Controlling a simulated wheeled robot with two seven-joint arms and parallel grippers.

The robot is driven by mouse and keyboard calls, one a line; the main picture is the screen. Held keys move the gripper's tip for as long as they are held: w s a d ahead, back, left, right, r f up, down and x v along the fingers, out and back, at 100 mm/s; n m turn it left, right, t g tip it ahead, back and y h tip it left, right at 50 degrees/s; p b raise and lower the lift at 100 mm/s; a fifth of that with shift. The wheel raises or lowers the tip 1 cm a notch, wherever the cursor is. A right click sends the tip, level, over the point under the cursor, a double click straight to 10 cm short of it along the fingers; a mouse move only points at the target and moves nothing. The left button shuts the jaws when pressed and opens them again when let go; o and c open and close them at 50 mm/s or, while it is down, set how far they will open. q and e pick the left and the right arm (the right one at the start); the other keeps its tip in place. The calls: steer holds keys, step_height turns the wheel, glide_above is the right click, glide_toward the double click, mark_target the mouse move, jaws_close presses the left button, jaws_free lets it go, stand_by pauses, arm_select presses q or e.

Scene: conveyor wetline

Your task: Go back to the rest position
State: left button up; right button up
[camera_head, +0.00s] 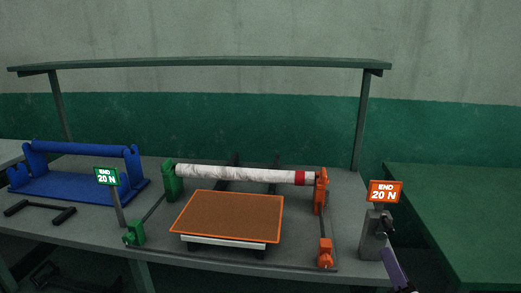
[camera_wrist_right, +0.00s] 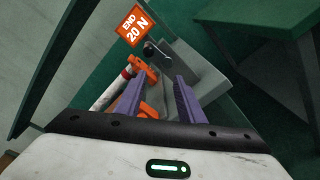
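My right gripper (camera_head: 396,268) shows at the lower right of the head view as a purple finger beside the grey post of the orange END 20 N sign (camera_head: 384,191). In the right wrist view my right gripper (camera_wrist_right: 158,84) has its two purple fingers apart, with no object held between them. A white roller with a red band (camera_head: 248,174) rests between a green stand (camera_head: 173,181) and an orange stand (camera_head: 321,190). My left gripper is not in view.
A brown board with an orange rim (camera_head: 228,216) lies in front of the roller. A blue cradle (camera_head: 78,174) and a green END 20 N sign (camera_head: 107,177) stand left. A dark overhead shelf (camera_head: 205,64) spans the bench. A green table (camera_head: 455,220) is at right.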

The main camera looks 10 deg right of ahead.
steer(key=s+a+f+m+g+y, duration=0.2)
steer(key=s+a+f+m, duration=0.15)
steer(key=f, duration=0.45)
steer(key=s+a+f+m+g+y, duration=0.1)
steer(key=s+a+f+m+g, duration=0.25)
steer(key=f, duration=0.55)
steer(key=s+a+f+m+g+y, duration=0.2)
steer(key=s+a+f+m+y, duration=0.1)
steer(key=s+a+f+m, duration=0.6)
steer(key=s+f+m, duration=0.3)
steer(key=s+m, duration=0.1)
steer(key=shift+s+f+m, duration=0.25)
steer(key=shift+s+m, duration=0.15)
steer(key=shift+g, duration=0.25)
